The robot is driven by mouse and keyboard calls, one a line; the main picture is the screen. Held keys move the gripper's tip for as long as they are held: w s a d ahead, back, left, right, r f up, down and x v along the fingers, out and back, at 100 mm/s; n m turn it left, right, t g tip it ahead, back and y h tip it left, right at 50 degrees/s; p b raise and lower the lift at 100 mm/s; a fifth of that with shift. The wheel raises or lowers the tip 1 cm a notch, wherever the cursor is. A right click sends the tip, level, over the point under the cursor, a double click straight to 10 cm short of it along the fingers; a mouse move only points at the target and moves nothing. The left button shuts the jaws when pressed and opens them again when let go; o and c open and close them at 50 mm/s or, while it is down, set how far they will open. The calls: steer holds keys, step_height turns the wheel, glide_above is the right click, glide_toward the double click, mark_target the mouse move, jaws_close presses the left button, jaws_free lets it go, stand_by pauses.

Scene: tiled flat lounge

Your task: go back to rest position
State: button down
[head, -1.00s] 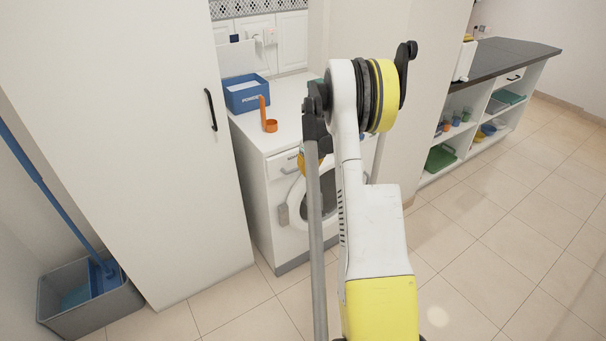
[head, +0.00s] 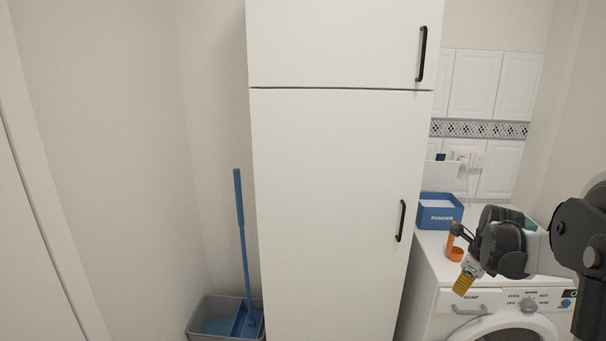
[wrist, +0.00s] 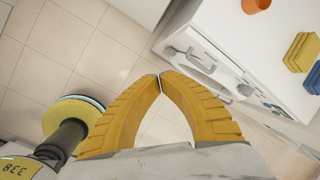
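My gripper (head: 465,280) shows at the right of the head view, in front of the washing machine (head: 446,327) near its soap drawer. In the wrist view its two yellow ribbed fingers (wrist: 160,78) meet at the tips. Only floor shows in the gap behind the tips, so it is shut and empty. My arm reaches in from the right edge of the head view.
A tall white cabinet (head: 335,200) and a grey mop bucket (head: 205,318) stand left. Tiled floor (wrist: 60,50) is clear.

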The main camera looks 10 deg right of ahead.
steer(key=s+a+r+n+t, duration=0.1)
steer(key=s+a+r+n, duration=0.35)
steer(key=a+n, duration=0.35)
steer(key=s+a+r+n+t, duration=0.1)
steer(key=s+a+r+n, duration=0.3)
steer(key=a, duration=0.6)
steer(key=s+a+n+t+y, duration=0.1)
steer(key=s+a+n, duration=1.1)
steer(key=n, duration=0.5)
steer(key=shift+a+f+n+t, duration=0.3)
steer(key=shift+a+f, duration=0.1)
steer(key=shift+a, duration=0.6)
steer(key=shift+s, duration=0.1)
